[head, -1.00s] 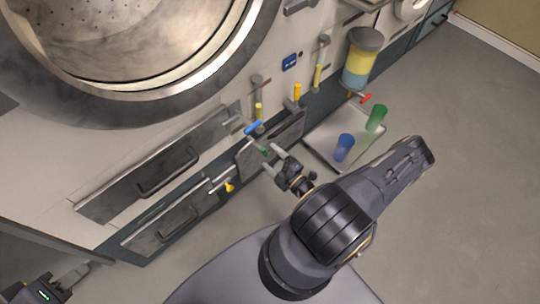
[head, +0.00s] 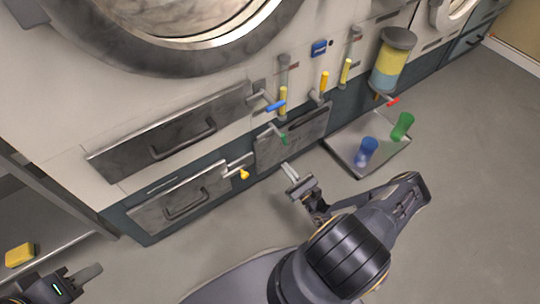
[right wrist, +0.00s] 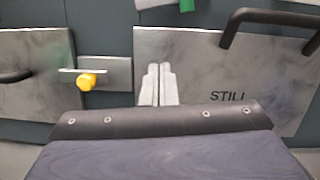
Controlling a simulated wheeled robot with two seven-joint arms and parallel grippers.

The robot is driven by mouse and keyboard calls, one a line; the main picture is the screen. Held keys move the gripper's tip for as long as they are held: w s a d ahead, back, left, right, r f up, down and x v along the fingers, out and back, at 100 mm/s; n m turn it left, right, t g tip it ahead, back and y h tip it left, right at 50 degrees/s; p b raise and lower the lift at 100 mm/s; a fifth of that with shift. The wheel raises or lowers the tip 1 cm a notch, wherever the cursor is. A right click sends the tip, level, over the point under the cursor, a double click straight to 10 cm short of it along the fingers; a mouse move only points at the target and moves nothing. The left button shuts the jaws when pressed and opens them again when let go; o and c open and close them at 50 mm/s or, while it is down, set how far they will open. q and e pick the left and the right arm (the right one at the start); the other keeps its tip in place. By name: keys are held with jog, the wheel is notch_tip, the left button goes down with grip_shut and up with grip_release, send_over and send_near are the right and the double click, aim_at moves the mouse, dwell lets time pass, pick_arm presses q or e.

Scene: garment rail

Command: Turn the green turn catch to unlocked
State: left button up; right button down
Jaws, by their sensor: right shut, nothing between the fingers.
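The green turn catch (head: 283,138) is on the front of the machine, at the upper part of a grey metal panel (head: 305,143). Its green tip points down in the head view, and a bit of green (right wrist: 187,5) shows at the top edge of the right wrist view. My right gripper (head: 290,172) is shut and empty, below and apart from the catch. In the right wrist view its fingertips (right wrist: 160,72) are together in front of the panel (right wrist: 205,65). My left gripper (head: 88,273) is at the lower left, away from the catch; its finger gap is unclear.
A blue-tipped lever (head: 275,106) is just above the catch, and a yellow knob (head: 244,174) is to its left. The right floor is open.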

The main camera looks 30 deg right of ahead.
aim_at(266, 143)
jog(key=shift+n, duration=0.6)
jog(key=b+x, duration=0.1)
jog(key=x, duration=0.3)
jog(key=b+x, duration=0.2)
jog(key=x, duration=0.3)
jog(key=shift+w+a+f, duration=0.15)
jog(key=shift+w, duration=0.2)
jog(key=r, duration=0.2)
jog(key=a+r, duration=0.1)
jog(key=r, duration=0.1)
jog(key=shift+r, duration=0.15)
